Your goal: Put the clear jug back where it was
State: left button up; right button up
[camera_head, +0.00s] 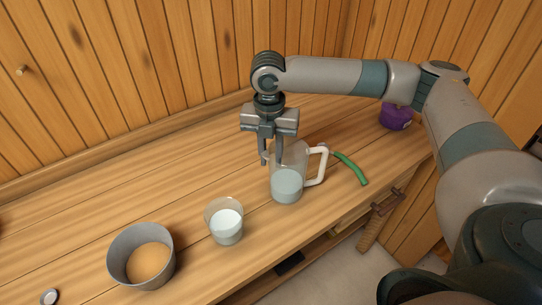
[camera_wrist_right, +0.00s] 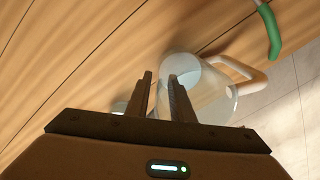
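The clear jug (camera_head: 287,186) stands upright on the wooden table, with a pale liquid in it and a white handle on its right side. My right gripper (camera_head: 271,162) points down at the jug's left rim. Its fingers are apart, one at the outer left side and one seeming to be inside the rim. In the right wrist view, the gripper (camera_wrist_right: 161,78) shows a gap between its fingers at the edge of the jug (camera_wrist_right: 208,98). I cannot tell whether either finger touches the wall. My left gripper is not in view.
A glass (camera_head: 226,222) with pale liquid stands left of the jug. A grey pot (camera_head: 116,262) with tan contents is further left. A green curved item (camera_head: 350,168) and a purple container (camera_head: 396,117) lie to the right. The table's back left is clear.

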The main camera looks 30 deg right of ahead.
notch_tip(320, 180, up, 11)
jog(key=b, duration=0.3)
jog(key=shift+w+a+f, duration=0.1)
jog(key=shift+w+f, duration=0.05)
jog(key=shift+r, duration=0.65)
